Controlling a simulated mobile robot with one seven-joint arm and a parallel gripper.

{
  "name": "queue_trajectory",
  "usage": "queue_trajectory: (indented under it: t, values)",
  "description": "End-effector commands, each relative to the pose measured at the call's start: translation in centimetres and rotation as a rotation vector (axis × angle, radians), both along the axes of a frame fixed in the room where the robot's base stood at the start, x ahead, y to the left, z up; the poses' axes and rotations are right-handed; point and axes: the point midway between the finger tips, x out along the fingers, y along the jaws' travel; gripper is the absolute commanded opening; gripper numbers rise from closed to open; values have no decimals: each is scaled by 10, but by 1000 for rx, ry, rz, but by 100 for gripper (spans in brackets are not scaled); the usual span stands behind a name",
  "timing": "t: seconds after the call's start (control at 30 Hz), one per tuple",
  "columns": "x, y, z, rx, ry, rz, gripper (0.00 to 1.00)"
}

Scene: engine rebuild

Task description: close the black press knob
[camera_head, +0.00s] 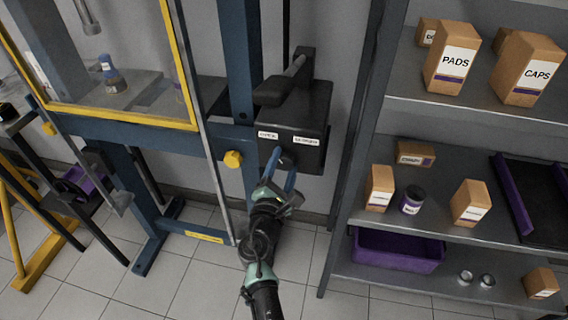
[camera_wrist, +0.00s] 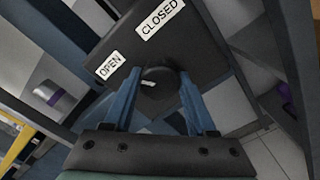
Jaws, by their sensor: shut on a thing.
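The black press knob (camera_wrist: 158,84) is on the front of a black box (camera_head: 300,110) on the blue press frame. In the wrist view it sits below two labels, OPEN (camera_wrist: 110,65) and CLOSED (camera_wrist: 160,20), with a small white mark on its face. My gripper (camera_wrist: 160,98) has its two blue fingers on either side of the knob and is shut on it. In the head view my gripper (camera_head: 282,168) reaches up to the box's lower front, and the knob is mostly hidden by the fingers.
A yellow-edged guard (camera_head: 120,118) stands left of the box, with a yellow bolt (camera_head: 232,159) close to my gripper. A grey shelf unit (camera_head: 440,107) with boxes and a purple bin (camera_head: 398,262) stands right. Tiled floor is free below.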

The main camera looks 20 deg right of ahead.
Motion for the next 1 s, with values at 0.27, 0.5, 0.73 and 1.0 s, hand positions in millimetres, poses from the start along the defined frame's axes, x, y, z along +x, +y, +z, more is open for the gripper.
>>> queue_trajectory:
  t: [0.27,0.5,0.73,1.0]
  values:
    - [0,0,-1,8,-6,0,1]
    - [0,1,-3,79,-53,1,1]
    - [0,1,-5,226,-153,1,1]
    - [0,1,-5,439,-297,2,1]
